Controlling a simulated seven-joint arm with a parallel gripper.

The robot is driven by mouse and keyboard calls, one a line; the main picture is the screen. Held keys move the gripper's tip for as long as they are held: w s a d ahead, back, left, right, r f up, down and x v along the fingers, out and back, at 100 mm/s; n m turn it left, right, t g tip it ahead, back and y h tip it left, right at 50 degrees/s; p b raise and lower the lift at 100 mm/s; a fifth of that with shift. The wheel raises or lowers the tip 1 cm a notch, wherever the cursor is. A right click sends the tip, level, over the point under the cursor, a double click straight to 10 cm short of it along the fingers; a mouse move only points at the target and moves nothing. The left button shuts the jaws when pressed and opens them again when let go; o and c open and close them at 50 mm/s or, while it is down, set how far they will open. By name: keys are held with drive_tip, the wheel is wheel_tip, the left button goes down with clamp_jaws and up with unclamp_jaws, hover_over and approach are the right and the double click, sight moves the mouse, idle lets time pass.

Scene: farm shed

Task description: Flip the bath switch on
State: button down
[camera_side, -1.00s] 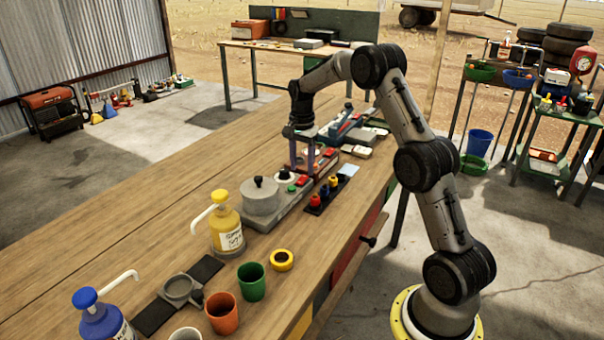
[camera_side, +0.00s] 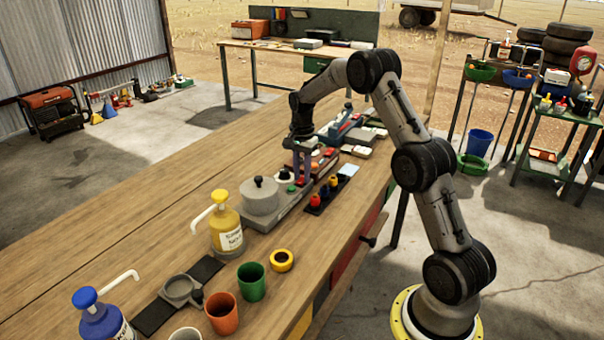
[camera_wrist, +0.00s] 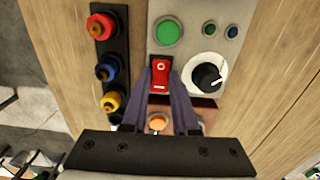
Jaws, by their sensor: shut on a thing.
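The bath is a grey unit (camera_side: 272,218) with a round lidded pot (camera_side: 261,196) on the bench in the side view. In the wrist view its panel has a red rocker switch (camera_wrist: 160,74) with a pale ring mark, a green button (camera_wrist: 168,32) and a white dial with a black knob (camera_wrist: 206,76). My gripper (camera_wrist: 161,70) is down at the panel, its two purple fingers closed on either side of the red switch. In the side view my gripper (camera_side: 303,178) largely hides the switch.
A dark strip with red, blue and yellow knobs (camera_wrist: 105,72) runs close beside the panel. An orange button (camera_wrist: 157,123) shows between my fingers, nearer the palm. A yellow pump bottle (camera_side: 227,230) stands near the pot. The bench left of the unit is clear.

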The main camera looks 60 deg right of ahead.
drive_tip(key=shift+d+y, duration=0.4)
drive_tip(key=shift+y, duration=0.6)
drive_tip(key=shift+d+y, duration=0.2)
drive_tip(key=shift+y, duration=1.1)
drive_tip(key=c, duration=0.7)
unclamp_jaws()
drive_tip(key=shift+r, duration=0.1)
drive_tip(key=v, duration=1.3)
drive_tip(key=shift+d+r, duration=0.1)
drive_tip(key=shift+r, duration=0.15)
